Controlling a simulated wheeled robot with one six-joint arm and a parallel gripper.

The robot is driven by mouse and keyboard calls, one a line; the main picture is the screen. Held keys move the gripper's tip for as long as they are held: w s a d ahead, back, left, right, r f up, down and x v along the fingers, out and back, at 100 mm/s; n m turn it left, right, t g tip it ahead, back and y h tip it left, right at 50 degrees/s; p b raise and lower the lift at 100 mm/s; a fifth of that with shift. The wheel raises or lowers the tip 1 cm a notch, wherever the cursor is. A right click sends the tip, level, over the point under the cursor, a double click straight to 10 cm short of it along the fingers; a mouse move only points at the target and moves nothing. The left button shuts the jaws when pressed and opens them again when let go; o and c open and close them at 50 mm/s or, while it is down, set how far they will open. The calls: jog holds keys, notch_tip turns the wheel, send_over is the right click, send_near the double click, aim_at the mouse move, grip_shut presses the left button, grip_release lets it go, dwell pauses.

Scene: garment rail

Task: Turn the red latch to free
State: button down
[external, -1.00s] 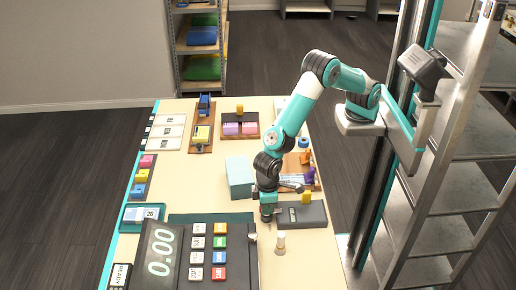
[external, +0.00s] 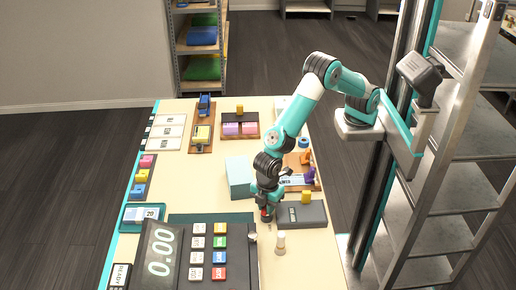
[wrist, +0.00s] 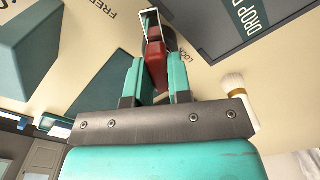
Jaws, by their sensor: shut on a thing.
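The red latch (wrist: 155,58) sits between the two teal fingers of my gripper (wrist: 157,74) in the wrist view, and the gripper is shut on it. The word LOCK is printed on the table just right of the latch, and FREE is printed farther off at the upper left. In the external view my gripper (external: 266,214) points down at the table, left of a dark grey box, and only a small bit of red shows at its tip. The fingers hide part of the latch.
The dark grey box (external: 312,219) with a yellow block stands close on the right. A brush (external: 280,243) stands in front. A pale teal block (external: 239,176) is behind to the left. A large keypad with a 0.00 display (external: 160,251) lies front left.

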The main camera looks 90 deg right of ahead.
jog(key=n, duration=0.5)
jog(key=shift+n+b, duration=0.3)
jog(key=shift+n, duration=0.1)
dwell(0.3)
jog(key=c, duration=1)
grip_release()
jog(key=shift+c, duration=0.2)
jog(key=shift+r, duration=0.1)
notch_tip(320, 180, up, 17)
jog(key=b, duration=0.2)
jog(key=shift+r+b, duration=0.15)
jog(key=shift+b, duration=0.15)
